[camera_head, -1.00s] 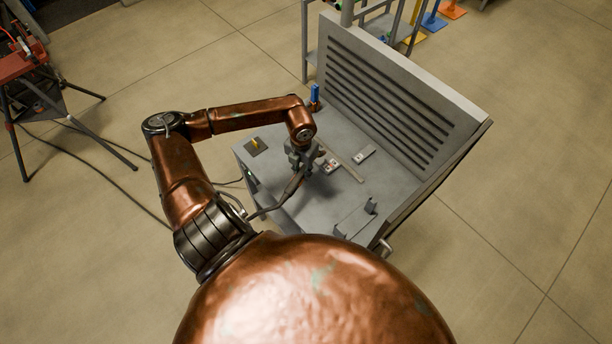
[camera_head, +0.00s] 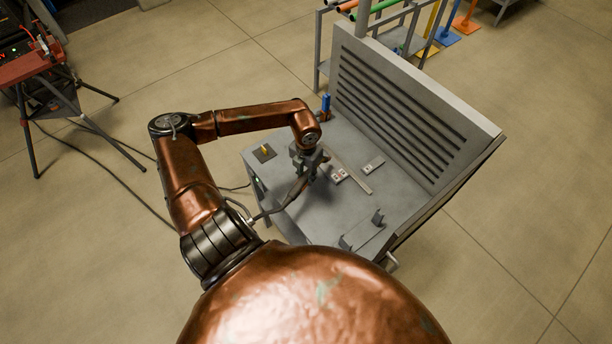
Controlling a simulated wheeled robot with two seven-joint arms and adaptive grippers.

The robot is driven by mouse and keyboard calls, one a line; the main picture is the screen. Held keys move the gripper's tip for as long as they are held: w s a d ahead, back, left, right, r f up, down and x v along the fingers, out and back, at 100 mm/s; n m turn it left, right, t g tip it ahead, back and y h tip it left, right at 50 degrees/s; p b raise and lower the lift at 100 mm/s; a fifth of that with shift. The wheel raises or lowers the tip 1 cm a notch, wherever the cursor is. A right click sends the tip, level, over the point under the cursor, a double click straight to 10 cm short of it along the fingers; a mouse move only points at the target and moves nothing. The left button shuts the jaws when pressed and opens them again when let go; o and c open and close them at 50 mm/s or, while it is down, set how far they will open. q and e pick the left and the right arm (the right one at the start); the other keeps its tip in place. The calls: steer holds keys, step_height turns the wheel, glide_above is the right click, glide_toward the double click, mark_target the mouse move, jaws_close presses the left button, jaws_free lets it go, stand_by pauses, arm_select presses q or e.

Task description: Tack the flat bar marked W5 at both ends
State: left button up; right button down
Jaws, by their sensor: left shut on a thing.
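A long narrow flat bar (camera_head: 358,180) lies on the grey welding table, running from beside my left gripper toward the front right. Any W5 mark is too small to read. My left gripper (camera_head: 309,165) is over the table, just left of the bar, shut on what looks like a dark welding torch (camera_head: 297,190) with a cable trailing toward my arm. The gripper hides the torch's tip, so I cannot tell whether it touches anything. My right gripper is out of view.
Small marked plates lie on either side of the bar, at its left (camera_head: 340,175) and right (camera_head: 373,165). A blue item (camera_head: 326,103) stands at the table's back corner. A slotted panel (camera_head: 410,110) closes the right side. Upright brackets (camera_head: 377,216) stand near the front.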

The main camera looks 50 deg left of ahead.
arm_select(q)
steer(key=shift+f, duration=0.25)
steer(key=shift+f+b, duration=0.5)
steer(key=shift+b, duration=0.15)
steer(key=shift+f+b, duration=0.75)
steer(key=shift+f, duration=0.1)
steer(key=shift+f+b, duration=0.15)
steer(key=shift+b, duration=0.15)
steer(key=shift+f+b, duration=0.5)
steer(key=shift+f, duration=0.05)
stand_by(0.8)
